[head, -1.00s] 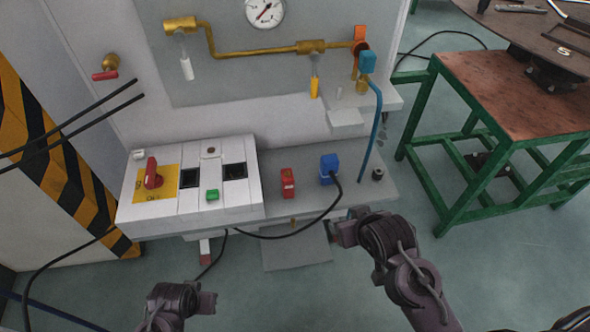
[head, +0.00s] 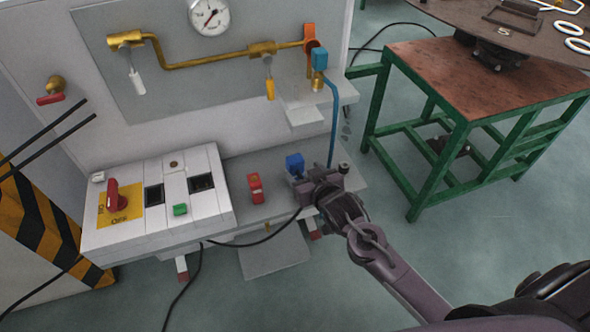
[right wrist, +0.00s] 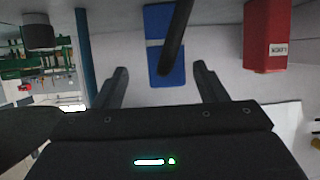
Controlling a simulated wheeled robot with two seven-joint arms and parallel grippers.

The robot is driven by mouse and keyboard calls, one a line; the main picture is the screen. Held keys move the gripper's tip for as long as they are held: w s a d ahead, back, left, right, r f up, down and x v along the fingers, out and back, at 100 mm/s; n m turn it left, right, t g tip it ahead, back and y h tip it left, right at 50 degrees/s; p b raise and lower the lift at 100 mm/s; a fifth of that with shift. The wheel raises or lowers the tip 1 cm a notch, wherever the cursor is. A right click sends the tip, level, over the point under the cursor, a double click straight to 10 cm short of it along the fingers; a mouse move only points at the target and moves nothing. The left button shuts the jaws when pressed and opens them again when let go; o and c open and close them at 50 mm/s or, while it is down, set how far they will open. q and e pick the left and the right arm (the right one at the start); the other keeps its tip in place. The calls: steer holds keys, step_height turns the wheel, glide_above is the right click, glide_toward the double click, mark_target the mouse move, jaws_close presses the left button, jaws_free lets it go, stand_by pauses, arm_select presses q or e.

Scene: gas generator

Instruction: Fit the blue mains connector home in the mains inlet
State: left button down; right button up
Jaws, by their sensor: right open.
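The blue mains connector (head: 295,164) stands on the grey shelf of the machine, with its black cable trailing left along the front. My right gripper (head: 308,182) is open just in front of it. In the right wrist view, the blue connector (right wrist: 160,30) and its cable lie between and a little beyond the spread fingers (right wrist: 162,75); I see no grip on it. The white control box left of it has two dark square recesses, a left one (head: 154,195) and a right one (head: 202,183); I cannot tell which is the mains inlet. My left gripper is out of view.
A red block (head: 255,187) stands on the shelf left of the connector; it also shows in the right wrist view (right wrist: 266,35). A blue hose (head: 334,120) runs down behind the connector. The box carries a red rotary switch (head: 115,196) and a green button (head: 180,209).

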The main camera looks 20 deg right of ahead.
mark_target(298, 170)
steer(key=x, duration=0.5)
steer(key=shift+a+f+b, duration=0.3)
steer(key=shift+a+f, duration=0.05)
steer(key=shift+f, duration=0.1)
steer(key=shift+c, duration=0.2)
steer(key=shift+r, duration=0.1)
steer(key=c, duration=1.1)
